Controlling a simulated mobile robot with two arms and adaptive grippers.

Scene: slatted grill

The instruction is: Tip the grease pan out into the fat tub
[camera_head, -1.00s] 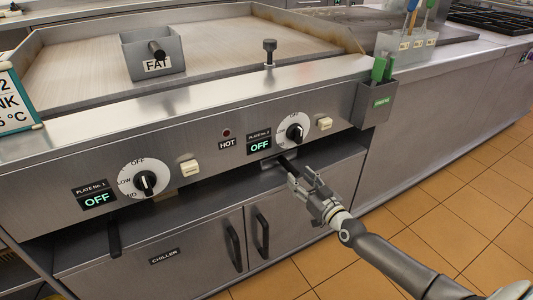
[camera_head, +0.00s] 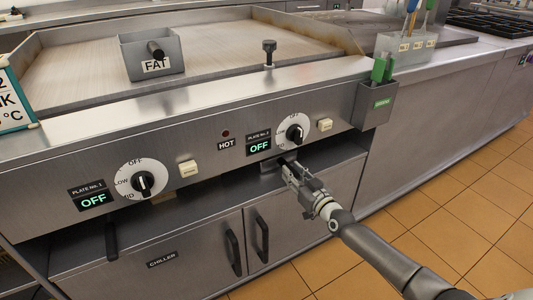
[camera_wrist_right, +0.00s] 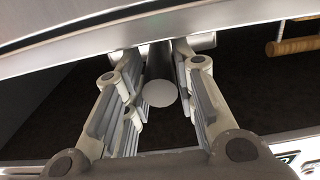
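The grease pan (camera_head: 267,167) sits in the slot below the griddle's second control panel. Only a little of its front shows in the head view, and its inside is hidden. Its dark round handle (camera_wrist_right: 160,70), with a pale end, points at the camera in the right wrist view. My right gripper (camera_head: 285,164) has one finger on each side of this handle and appears shut on it; the fingers also show in the wrist view (camera_wrist_right: 160,55). The grey fat tub (camera_head: 134,63), labelled FAT, stands on the griddle plate at the back left. My left gripper is not in view.
Control knobs (camera_head: 294,133) and the panel's lower edge are just above my right gripper. Chiller door handles (camera_head: 262,232) stick out below. A green-handled tool holder (camera_head: 375,104) hangs to the right. A black-knobbed post (camera_head: 269,53) stands at the griddle's front.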

